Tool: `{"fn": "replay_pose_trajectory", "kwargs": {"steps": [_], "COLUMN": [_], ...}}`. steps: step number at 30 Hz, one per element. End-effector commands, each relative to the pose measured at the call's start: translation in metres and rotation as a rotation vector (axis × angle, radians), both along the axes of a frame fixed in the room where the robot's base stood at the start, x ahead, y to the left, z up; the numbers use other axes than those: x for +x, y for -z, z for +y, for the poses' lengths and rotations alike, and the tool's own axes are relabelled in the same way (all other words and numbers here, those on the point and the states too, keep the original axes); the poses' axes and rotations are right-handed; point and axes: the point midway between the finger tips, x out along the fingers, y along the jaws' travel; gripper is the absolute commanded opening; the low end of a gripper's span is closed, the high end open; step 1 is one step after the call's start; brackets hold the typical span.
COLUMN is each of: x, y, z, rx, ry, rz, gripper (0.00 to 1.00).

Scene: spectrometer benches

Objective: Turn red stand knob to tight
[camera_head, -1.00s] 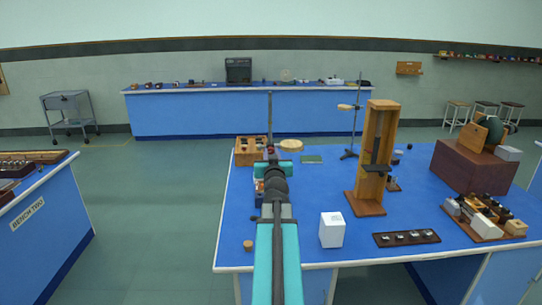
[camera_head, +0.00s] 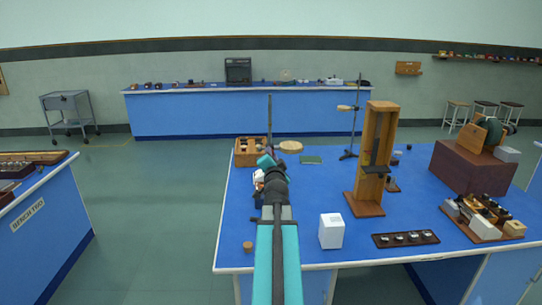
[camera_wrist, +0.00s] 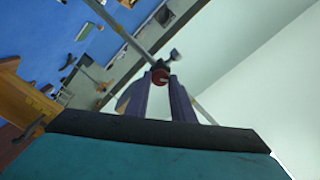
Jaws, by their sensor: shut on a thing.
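The red knob (camera_wrist: 160,77) shows in the wrist view between the tips of my gripper's two purple-grey fingers. My gripper (camera_wrist: 160,84) is shut on it. The knob sits at a dark clamp piece (camera_wrist: 164,66) on a thin grey rod (camera_wrist: 125,35), which runs diagonally in this rolled view. In the head view, a thin upright rod (camera_head: 270,115) rises behind my gripper (camera_head: 268,160). My arm hides the rod's lower part, and the knob cannot be made out there. No tight or loose mark is visible.
A wooden box (camera_head: 248,158) stands just left of the rod, and a round wooden disc (camera_head: 291,147) is to its right. Farther right are another stand (camera_head: 354,125) and a tall wooden frame (camera_head: 377,150). A white box (camera_head: 331,230) stands near the front of the blue bench.

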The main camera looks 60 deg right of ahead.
Motion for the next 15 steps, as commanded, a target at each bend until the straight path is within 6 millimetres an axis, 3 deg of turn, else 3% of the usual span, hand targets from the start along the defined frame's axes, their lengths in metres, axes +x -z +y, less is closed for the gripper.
{"fn": "replay_pose_trajectory", "kwargs": {"steps": [15], "x": [-0.0023], "y": [0.0001], "z": [-0.0015], "rx": [0.253], "ry": [0.003], "rz": [-0.358], "gripper": [0.0]}}
